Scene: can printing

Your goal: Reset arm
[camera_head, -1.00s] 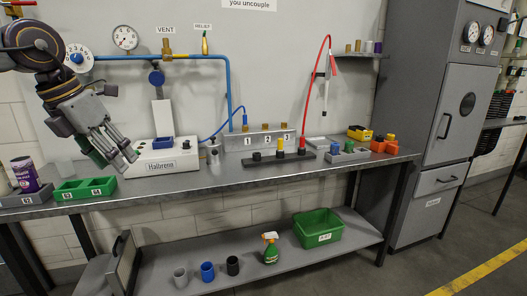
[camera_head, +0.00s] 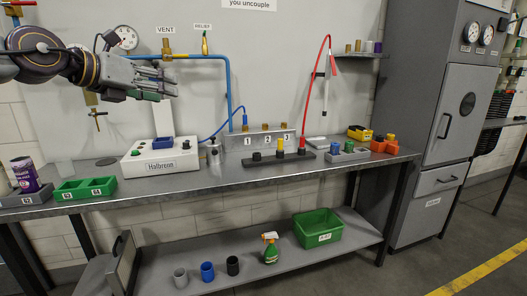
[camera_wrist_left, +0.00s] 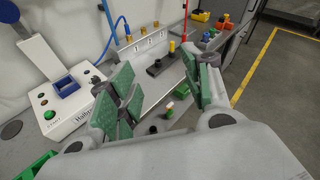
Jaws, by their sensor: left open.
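My left gripper (camera_head: 160,84) comes in from the left in the head view, raised in front of the wall above the bench, with its fingers pointing right. In the left wrist view its green-padded fingers (camera_wrist_left: 168,92) are spread apart with nothing between them. The white Halbrenn machine (camera_head: 160,160) with its blue block (camera_head: 162,142) stands on the bench below, apart from the gripper. My right gripper does not show in either view.
Blue pipe (camera_head: 229,85) runs along the wall beside the gripper. A grey cabinet (camera_head: 458,120) stands at right. A green crate (camera_head: 318,229) and spray bottle (camera_head: 270,248) sit on the lower shelf.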

